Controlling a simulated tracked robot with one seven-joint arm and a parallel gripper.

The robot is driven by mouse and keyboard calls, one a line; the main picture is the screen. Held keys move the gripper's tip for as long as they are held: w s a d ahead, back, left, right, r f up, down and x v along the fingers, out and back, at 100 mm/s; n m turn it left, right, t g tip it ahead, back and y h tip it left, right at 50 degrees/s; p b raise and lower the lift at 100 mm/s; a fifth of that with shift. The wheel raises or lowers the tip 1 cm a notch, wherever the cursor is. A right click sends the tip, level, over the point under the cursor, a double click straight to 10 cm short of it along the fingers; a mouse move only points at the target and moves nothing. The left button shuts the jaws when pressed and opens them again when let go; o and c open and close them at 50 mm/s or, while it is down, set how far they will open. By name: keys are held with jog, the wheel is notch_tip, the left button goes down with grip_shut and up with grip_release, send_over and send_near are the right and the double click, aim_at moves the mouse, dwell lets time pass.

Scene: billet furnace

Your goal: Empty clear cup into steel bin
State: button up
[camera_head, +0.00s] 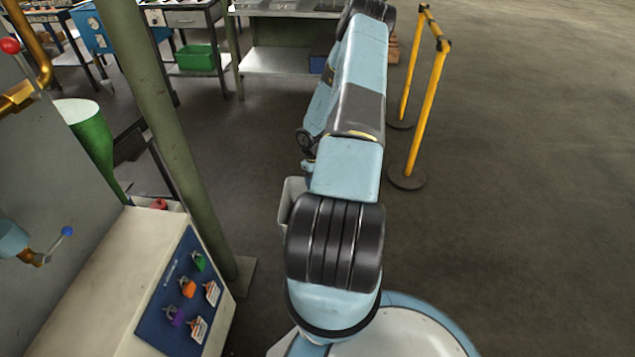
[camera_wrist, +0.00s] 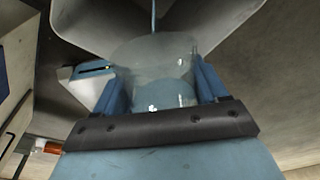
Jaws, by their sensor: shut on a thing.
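In the wrist view, the clear cup (camera_wrist: 150,52) sits between the two blue fingers of my gripper (camera_wrist: 160,78), which is shut on it. The cup is see-through, and a bluish patch shows in its lower part. A thin bluish line runs from the cup's far edge to the top of the picture; it may be poured liquid. Grey angled walls, seemingly the steel bin (camera_wrist: 90,18), lie just beyond the cup. In the head view, a pale grey bin (camera_head: 289,196) stands on the floor, mostly hidden behind my arm. My gripper and the cup are hidden there.
A control cabinet (camera_head: 183,293) with coloured switches and a green post (camera_head: 160,110) stand close on the left. Yellow barrier posts (camera_head: 425,110) stand right of my arm. Workbenches (camera_head: 275,60) with a green crate (camera_head: 196,58) are at the back. The floor at right is clear.

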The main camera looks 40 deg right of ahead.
dwell(0.7)
jog(key=shift+w+r+g, duration=0.15)
jog(key=shift+w+g, duration=0.2)
jog(key=shift+g, duration=0.55)
dwell(0.3)
jog(key=shift+w+r+g, duration=0.1)
jog(key=shift+w+g, duration=0.2)
jog(key=shift+g, duration=0.5)
jog(key=shift+w, duration=0.15)
dwell(0.3)
jog(key=shift+w+g, duration=0.25)
jog(key=shift+g, duration=0.65)
jog(key=shift+r, duration=0.1)
dwell(0.9)
dwell(0.7)
